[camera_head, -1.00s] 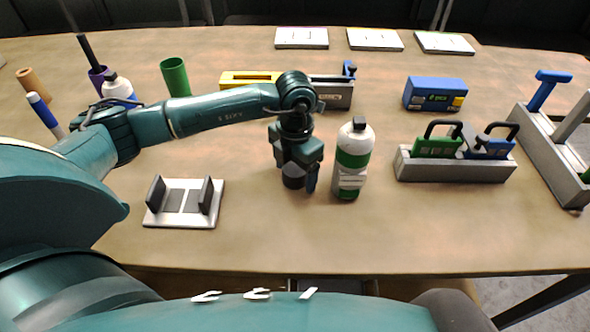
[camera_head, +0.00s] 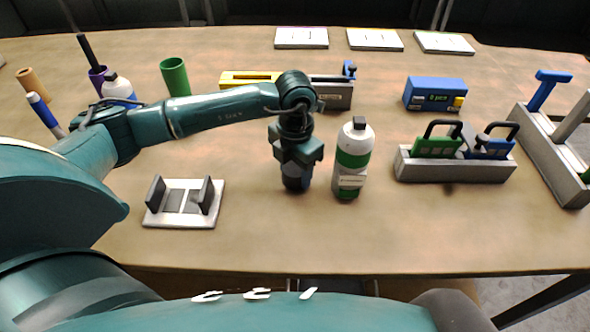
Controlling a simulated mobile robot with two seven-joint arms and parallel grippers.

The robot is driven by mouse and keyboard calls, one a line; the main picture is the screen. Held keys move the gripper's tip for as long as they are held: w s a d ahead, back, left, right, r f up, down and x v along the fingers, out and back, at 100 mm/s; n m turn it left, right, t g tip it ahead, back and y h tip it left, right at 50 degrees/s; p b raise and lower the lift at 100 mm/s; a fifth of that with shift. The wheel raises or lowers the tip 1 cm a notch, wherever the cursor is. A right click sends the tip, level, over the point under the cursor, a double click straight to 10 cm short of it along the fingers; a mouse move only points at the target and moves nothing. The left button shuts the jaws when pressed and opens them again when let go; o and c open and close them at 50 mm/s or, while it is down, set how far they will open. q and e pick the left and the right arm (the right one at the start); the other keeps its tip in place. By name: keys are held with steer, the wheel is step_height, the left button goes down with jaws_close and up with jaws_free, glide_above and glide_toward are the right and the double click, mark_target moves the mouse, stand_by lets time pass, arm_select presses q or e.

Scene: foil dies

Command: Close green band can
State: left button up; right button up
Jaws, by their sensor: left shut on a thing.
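The green band can (camera_head: 354,160) stands upright on the table near the middle, white with green bands and a pale label. A small dark top (camera_head: 359,123) shows on its neck. My left gripper (camera_head: 297,184) points down just left of the can, with a narrow gap between them in the picture. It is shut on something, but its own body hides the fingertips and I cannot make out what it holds. My right gripper is not in view.
A white stand with two dark uprights (camera_head: 182,222) is at the front left. A grey holder (camera_head: 450,172) with green and blue handled pieces stands right of the can. A blue box (camera_head: 434,93) is behind. The front centre of the table is clear.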

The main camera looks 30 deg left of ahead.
mark_target(295, 167)
arm_select(q)
step_height(295, 167, up, 10)
steer(key=shift+r+b, duration=0.1)
steer(key=shift+b, duration=0.35)
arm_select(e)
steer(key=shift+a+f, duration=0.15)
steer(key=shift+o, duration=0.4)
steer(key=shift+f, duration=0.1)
